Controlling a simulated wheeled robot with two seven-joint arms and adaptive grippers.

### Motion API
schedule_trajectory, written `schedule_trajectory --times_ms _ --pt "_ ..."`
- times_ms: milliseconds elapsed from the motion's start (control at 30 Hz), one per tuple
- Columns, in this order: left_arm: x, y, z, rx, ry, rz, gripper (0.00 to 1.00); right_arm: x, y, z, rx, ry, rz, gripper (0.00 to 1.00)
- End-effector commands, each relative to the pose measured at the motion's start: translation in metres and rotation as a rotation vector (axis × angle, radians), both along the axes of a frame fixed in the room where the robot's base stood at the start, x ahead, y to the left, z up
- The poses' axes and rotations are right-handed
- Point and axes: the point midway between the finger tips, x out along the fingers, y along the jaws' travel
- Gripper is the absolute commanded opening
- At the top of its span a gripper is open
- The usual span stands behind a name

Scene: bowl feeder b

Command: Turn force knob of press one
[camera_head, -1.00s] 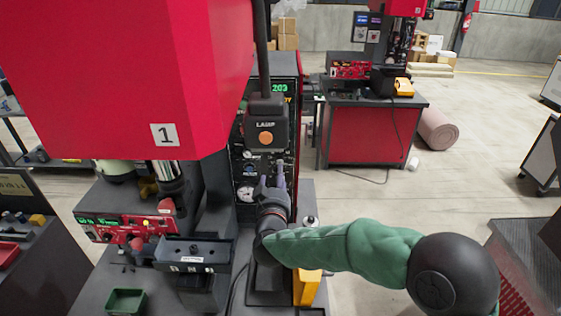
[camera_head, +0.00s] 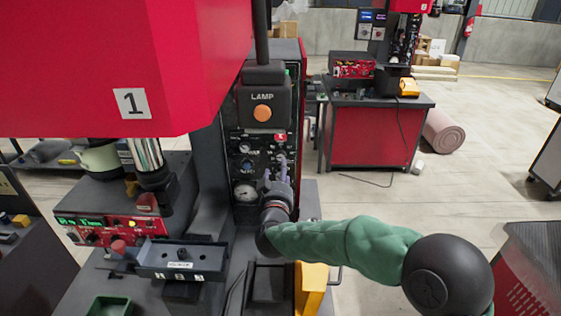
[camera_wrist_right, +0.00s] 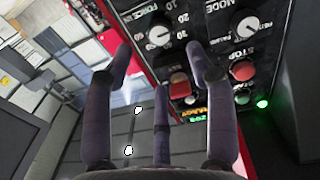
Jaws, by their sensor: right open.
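Press one (camera_head: 185,60) is the large red machine marked 1 at the upper left of the head view. Its black control panel (camera_head: 232,140) stands behind the lamp box. In the right wrist view the force knob (camera_wrist_right: 158,33) is a round dark and grey dial with a scale around it. My right gripper (camera_head: 277,172) is in front of the panel, partly covering it. In the wrist view the gripper (camera_wrist_right: 161,62) has its fingers spread and empty. The knob appears between the two outer fingertips, seemingly apart from them. My left gripper is not in view.
The mode knob (camera_wrist_right: 245,25), red stop button (camera_wrist_right: 242,70) and another red button (camera_wrist_right: 179,86) sit close to the force knob. The lamp box (camera_head: 263,97) hangs above my right gripper. A black fixture (camera_head: 182,260) and green bin (camera_head: 109,306) are at lower left.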

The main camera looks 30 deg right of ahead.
Motion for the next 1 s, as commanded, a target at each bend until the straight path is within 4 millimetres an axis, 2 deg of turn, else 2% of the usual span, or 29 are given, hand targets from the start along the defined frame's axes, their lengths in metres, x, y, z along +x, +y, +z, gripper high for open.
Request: schedule_trajectory --times_ms 200,400,600,867,967,1000 --pt "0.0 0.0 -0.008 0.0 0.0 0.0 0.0 0.034 -0.023 -0.003 0.0 0.002 -0.001 0.56" --pt "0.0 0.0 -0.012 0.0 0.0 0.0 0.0 0.056 -0.037 -0.002 0.001 0.002 -0.001 0.56" --pt "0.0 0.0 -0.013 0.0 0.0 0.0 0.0 0.066 -0.043 -0.001 0.0 0.001 0.0 0.56" --pt "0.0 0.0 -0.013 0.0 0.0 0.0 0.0 0.067 -0.044 -0.001 0.0 0.002 0.001 0.56" --pt "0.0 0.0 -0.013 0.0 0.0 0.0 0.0 0.067 -0.044 -0.001 0.0 0.001 0.0 0.34" --pt "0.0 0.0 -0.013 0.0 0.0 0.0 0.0 0.067 -0.044 -0.001 0.0 0.001 0.0 0.22"
